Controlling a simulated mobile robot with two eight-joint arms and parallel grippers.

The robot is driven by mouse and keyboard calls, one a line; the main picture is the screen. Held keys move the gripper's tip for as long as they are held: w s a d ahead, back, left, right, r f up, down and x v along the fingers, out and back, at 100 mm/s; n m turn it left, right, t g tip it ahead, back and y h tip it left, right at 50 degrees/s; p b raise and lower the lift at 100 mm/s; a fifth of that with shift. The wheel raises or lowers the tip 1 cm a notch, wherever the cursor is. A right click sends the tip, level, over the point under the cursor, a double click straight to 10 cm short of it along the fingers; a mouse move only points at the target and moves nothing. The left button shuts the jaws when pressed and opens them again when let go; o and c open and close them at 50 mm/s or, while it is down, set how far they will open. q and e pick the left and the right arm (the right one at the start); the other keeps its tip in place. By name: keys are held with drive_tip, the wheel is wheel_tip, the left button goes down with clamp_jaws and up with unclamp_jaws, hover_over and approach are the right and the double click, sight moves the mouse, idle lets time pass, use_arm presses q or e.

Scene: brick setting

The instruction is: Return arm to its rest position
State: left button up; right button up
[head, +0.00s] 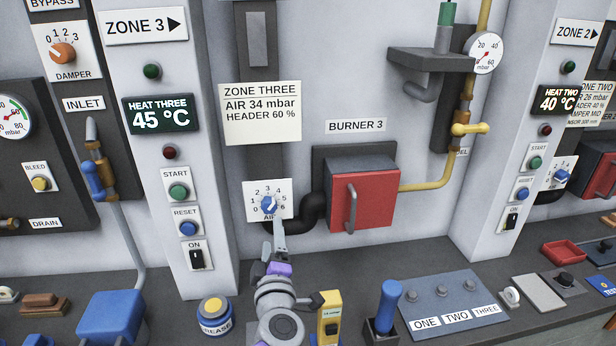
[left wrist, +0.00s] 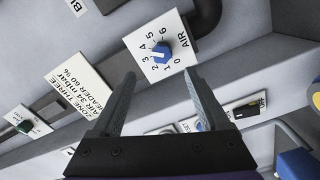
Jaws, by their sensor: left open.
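My left gripper (head: 279,230) is in front of the Zone 3 wall, just below the blue AIR knob (head: 268,204) on its white dial plate. In the left wrist view, the two fingers of my left gripper (left wrist: 158,100) are apart with nothing between them. The AIR knob (left wrist: 161,53) shows beyond the fingertips, apart from them. My left arm (head: 280,318) rises from the bottom edge over the dark bench. My right gripper shows in neither view.
A red burner box (head: 372,198) with a handle stands right of the dial. On the bench are a grease tin (head: 215,316), a yellow device (head: 329,318), a blue-handled lever (head: 387,308) and a button panel (head: 440,298). A white pillar (head: 165,90) stands at left.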

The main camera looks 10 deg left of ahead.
use_arm(q)
drive_tip(key=s+d+f+m+g+h, duration=0.45)
drive_tip(key=s+f+m+h, duration=0.45)
drive_tip(key=m, duration=0.4)
drive_tip(key=s+a+f+m+g+y, duration=0.1)
drive_tip(key=s+a+f+g+y, duration=0.1)
drive_tip(key=s+f, duration=0.4)
drive_tip(key=s+a+f+m+g+y, duration=0.2)
drive_tip(key=s+a+f+g, duration=0.3)
drive_tip(key=s, duration=0.5)
wheel_tip(320, 180, down, 2)
drive_tip(key=shift+s+a+f+m, duration=0.2)
drive_tip(key=shift+a+f+m, duration=0.1)
drive_tip(key=shift+a, duration=0.2)
